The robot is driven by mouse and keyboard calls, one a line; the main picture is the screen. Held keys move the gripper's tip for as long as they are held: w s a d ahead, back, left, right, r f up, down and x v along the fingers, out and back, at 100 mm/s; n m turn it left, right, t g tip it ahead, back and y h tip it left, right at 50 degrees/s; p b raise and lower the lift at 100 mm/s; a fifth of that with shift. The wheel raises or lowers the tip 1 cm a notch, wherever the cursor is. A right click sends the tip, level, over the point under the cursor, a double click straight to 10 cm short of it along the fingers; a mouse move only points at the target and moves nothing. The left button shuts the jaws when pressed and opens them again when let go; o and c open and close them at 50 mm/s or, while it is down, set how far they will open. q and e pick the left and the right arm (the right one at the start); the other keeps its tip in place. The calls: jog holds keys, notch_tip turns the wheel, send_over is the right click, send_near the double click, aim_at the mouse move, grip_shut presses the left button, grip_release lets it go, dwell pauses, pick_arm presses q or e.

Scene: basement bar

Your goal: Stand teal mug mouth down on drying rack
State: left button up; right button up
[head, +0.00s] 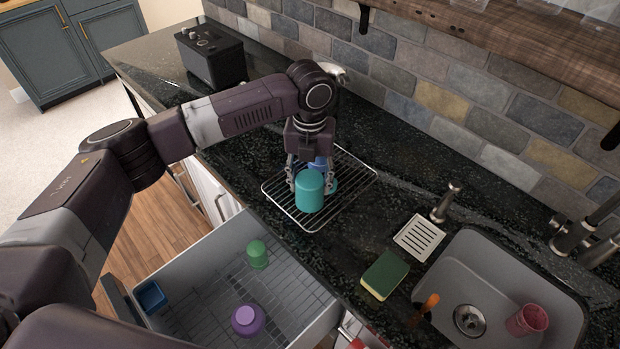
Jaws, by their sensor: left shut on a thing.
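The teal mug (309,193) is between the fingers of my left gripper (310,180), over the wire drying rack (347,197) on the dark counter. Its closed, rounded base faces up, so it looks mouth down. I cannot tell whether its rim touches the wires or is slightly above them. A small teal part shows just right of the fingers, and a blue item (318,162) shows behind the mug, mostly hidden by the gripper. My left gripper is shut on the mug. My right gripper is not in view.
An open drawer (205,244) below the counter holds a green cup (257,254), a purple cup (248,319) and a blue container (151,296). A sponge (385,275), drain plate (420,237) and sink (480,259) with a red cup (527,319) lie right. A black appliance (211,57) stands back left.

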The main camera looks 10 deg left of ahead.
pick_arm(q)
jog(key=shift+f, duration=0.3)
jog(key=o, duration=1.5)
jog(key=shift+c, duration=0.2)
jog(key=shift+r, duration=0.15)
notch_tip(320, 180, up, 12)
jog(key=shift+f, duration=0.15)
notch_tip(320, 180, up, 7)
jog(key=p, duration=0.8)
jog(key=shift+f, duration=0.1)
